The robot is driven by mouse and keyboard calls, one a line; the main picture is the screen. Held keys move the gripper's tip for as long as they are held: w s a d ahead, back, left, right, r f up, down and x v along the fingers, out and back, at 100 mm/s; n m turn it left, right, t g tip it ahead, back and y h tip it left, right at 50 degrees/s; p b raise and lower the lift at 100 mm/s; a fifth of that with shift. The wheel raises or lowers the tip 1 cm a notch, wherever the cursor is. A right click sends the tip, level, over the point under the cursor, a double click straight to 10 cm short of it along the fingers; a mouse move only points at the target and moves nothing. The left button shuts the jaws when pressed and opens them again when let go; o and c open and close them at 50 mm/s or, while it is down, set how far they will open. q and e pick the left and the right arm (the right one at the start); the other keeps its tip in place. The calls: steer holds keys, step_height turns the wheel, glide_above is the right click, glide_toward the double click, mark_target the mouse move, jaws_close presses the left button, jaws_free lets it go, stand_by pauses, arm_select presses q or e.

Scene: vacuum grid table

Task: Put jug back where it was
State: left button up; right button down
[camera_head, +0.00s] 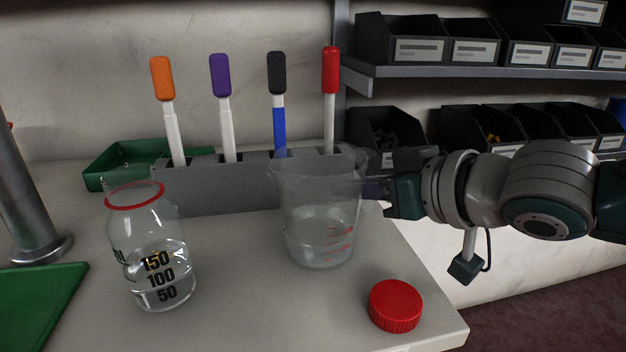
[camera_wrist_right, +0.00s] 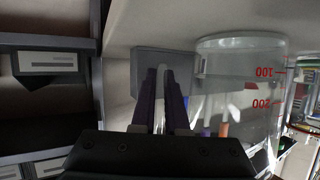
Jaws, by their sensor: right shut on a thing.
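The clear jug (camera_head: 318,225) with red markings stands upright in the middle of the head view, in front of the grey pen rack. It holds some clear liquid. My right gripper (camera_head: 372,190) comes in from the right and is shut at the jug's right side, on the handle. In the right wrist view its dark fingers (camera_wrist_right: 163,98) are close together, with the jug (camera_wrist_right: 240,95) just right of them. The handle is mostly hidden by the fingers. I cannot tell if the jug's base touches the table. My left gripper is not in view.
A clear bottle (camera_head: 155,270) with a red ring stands to the left. A red cap (camera_head: 395,305) lies near the table's right edge. Behind is the grey rack (camera_head: 220,190) with upright markers. A green tray (camera_head: 95,178), a green mat (camera_head: 40,310) and a metal post (camera_head: 25,200) are left.

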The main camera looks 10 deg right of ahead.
steer(key=c, duration=1.4)
jaws_free()
steer(key=o, duration=0.5)
steer(key=shift+s+d+r, duration=0.1)
steer(key=shift+r, duration=0.1)
steer(key=p+v, duration=0.3)
steer(key=v, duration=0.7)
steer(key=shift+s+d+p, duration=0.15)
steer(key=shift+s+p, duration=0.05)
steer(key=shift+p, duration=0.15)
steer(key=shift+s+d+r, duration=0.25)
steer(key=shift+s+r, duration=0.05)
steer(key=shift+s, duration=0.2)
